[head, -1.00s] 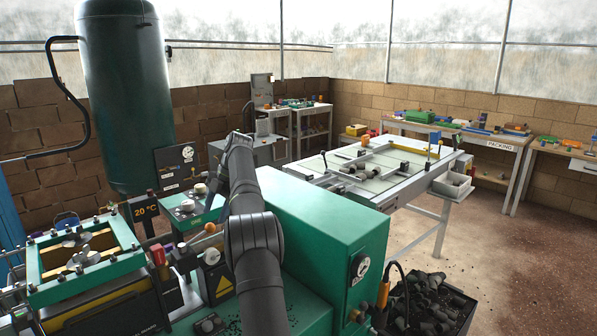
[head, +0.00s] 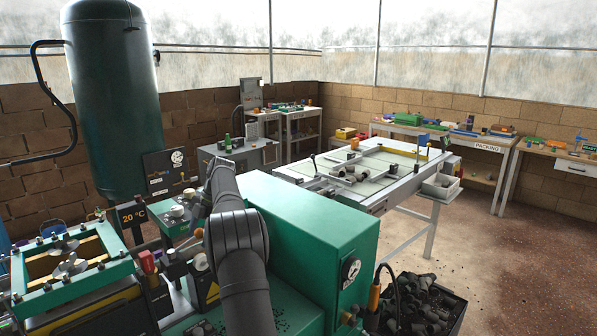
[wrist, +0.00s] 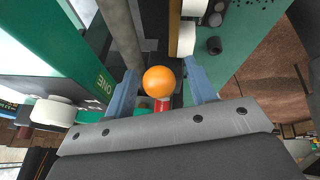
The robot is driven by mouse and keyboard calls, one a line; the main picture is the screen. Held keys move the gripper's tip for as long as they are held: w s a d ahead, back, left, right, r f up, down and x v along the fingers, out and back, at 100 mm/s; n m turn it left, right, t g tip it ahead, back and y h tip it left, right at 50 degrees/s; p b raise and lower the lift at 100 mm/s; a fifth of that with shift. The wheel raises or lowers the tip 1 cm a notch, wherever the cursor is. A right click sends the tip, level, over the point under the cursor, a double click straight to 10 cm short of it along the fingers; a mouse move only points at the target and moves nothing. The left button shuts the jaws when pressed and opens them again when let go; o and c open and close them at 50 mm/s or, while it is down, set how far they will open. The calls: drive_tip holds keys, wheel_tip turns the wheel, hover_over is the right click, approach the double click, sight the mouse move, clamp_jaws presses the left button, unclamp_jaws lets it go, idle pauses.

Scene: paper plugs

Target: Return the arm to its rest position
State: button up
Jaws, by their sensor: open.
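My arm (head: 240,245) rises from the bottom middle of the head view, and its far part bends down behind its upper end. My gripper cannot be made out in the head view. In the wrist view my gripper (wrist: 162,90) is open, with one blue-grey finger on each side of an orange ball (wrist: 159,81). The ball appears between the fingers in the picture, with a gap on both sides. I cannot tell its depth from the fingertips. A red part (wrist: 161,105) shows just below it. In the head view an orange ball (head: 199,232) shows left of my arm.
A green machine housing (head: 325,240) stands close right of my arm. A press with a green frame (head: 75,298) is at the left, before a tall green tank (head: 112,95). A black bin of dark pieces (head: 462,300) sits at lower right. Open floor (head: 530,265) lies right.

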drive_tip(key=shift+w+r, duration=0.1)
drive_tip(key=shift+w+d+r, duration=0.1)
drive_tip(key=shift+r, duration=0.25)
drive_tip(key=v, duration=0.6)
drive_tip(key=x, duration=0.7)
drive_tip(key=shift+f, duration=0.1)
drive_tip(key=shift+s+d+r, duration=0.2)
drive_tip(key=shift+s+d, duration=0.1)
drive_tip(key=shift+s+d+m, duration=0.1)
drive_tip(key=shift+s+m, duration=0.05)
drive_tip(key=shift+m, duration=0.35)
drive_tip(key=shift+f, duration=0.1)
